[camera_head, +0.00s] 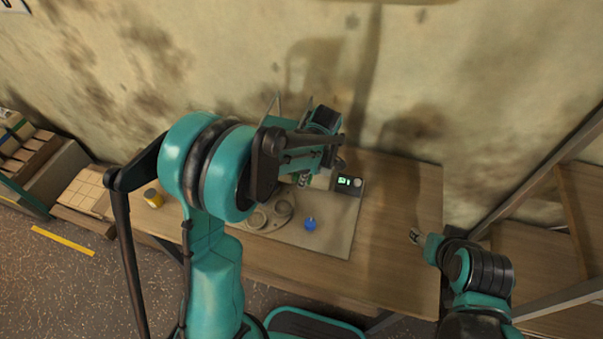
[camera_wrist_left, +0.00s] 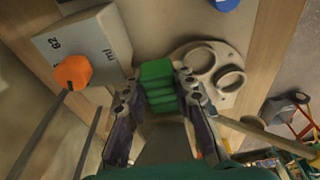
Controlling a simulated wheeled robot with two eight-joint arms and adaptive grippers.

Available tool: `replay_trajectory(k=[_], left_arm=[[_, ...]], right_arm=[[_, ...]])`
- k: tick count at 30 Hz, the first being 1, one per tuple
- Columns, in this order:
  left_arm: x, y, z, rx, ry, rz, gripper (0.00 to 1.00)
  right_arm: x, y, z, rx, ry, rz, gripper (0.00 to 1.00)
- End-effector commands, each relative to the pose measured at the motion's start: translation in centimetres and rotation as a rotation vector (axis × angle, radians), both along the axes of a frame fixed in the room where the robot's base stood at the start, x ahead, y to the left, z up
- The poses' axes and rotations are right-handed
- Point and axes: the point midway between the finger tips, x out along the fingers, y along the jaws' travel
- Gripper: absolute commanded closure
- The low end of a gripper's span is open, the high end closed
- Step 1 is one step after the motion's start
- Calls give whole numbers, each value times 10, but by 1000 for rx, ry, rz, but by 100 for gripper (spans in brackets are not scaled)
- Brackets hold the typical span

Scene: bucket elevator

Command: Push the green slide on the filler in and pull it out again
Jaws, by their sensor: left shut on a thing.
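The green slide (camera_wrist_left: 158,88) lies between the fingertips of my left gripper (camera_wrist_left: 157,80) in the left wrist view. The fingers are shut on it, one on each side. The filler's pale grey box (camera_wrist_left: 92,42), with printed marks and an orange knob (camera_wrist_left: 73,71), is to the left of the slide. A grey part with two round openings (camera_wrist_left: 208,51) is to the right. In the head view, my left arm covers the slide and most of the filler. My right gripper (camera_head: 415,236) hangs at the table's right edge, away from the filler; its opening is too small to judge.
A grey base plate (camera_head: 335,238) on the wooden table (camera_head: 398,195) carries a blue knob (camera_head: 310,223) and a dark display box (camera_head: 348,184). A yellow container (camera_head: 153,198) stands at the left. Shelving is on the far right. The table's right part is clear.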

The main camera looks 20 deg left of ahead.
Motion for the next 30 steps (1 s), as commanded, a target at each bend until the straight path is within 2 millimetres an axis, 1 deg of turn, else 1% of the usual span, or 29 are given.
replay_trajectory(k=[15,30], left_arm=[[0,-1,0,0,0,0,91],[0,-27,0,-1,0,-2,91]], right_arm=[[0,0,0,0,0,0,52],[0,0,-1,0,0,0,52]])
